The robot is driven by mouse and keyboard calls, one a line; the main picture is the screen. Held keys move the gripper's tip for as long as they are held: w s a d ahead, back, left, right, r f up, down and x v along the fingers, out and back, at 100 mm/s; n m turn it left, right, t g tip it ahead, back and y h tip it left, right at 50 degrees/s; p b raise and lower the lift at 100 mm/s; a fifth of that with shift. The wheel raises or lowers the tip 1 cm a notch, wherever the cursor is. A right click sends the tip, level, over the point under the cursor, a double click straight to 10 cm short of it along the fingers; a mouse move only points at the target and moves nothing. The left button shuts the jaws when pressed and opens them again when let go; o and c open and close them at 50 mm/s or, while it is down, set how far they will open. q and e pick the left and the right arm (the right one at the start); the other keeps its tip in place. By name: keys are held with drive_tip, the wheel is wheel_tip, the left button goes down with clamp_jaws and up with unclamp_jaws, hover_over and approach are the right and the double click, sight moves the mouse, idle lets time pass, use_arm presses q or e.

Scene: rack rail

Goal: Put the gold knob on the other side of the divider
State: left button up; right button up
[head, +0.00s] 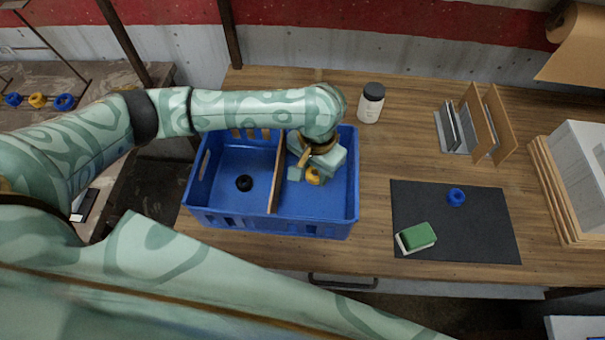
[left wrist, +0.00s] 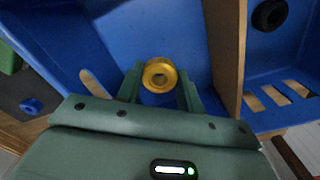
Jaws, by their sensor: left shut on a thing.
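The gold knob (head: 313,176) is in the right compartment of the blue crate (head: 320,228), low near its floor. It also shows in the left wrist view (left wrist: 159,75) between my fingers. My left gripper (head: 308,172) is shut on the gold knob. The wooden divider (head: 275,185) stands between the two compartments, to the left of the gripper in the head view. It shows at the right in the left wrist view (left wrist: 226,50). Whether the knob touches the crate floor I cannot tell. My right gripper is not in view.
A black knob (head: 244,183) lies in the left compartment, with clear floor around it. A white jar (head: 371,103) stands behind the crate.

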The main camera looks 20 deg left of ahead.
sight(314, 191)
use_arm(q)
wheel_tip(314, 191, down, 6)
drive_tip(key=b, duration=0.2)
drive_tip(key=shift+f+b, duration=0.2)
drive_tip(key=shift+b, duration=0.2)
drive_tip(key=shift+r, duration=0.15)
drive_tip(key=o, duration=1.1)
drive_tip(key=shift+c, duration=0.2)
wheel_tip(314, 191, up, 12)
drive_tip(key=p, duration=0.6)
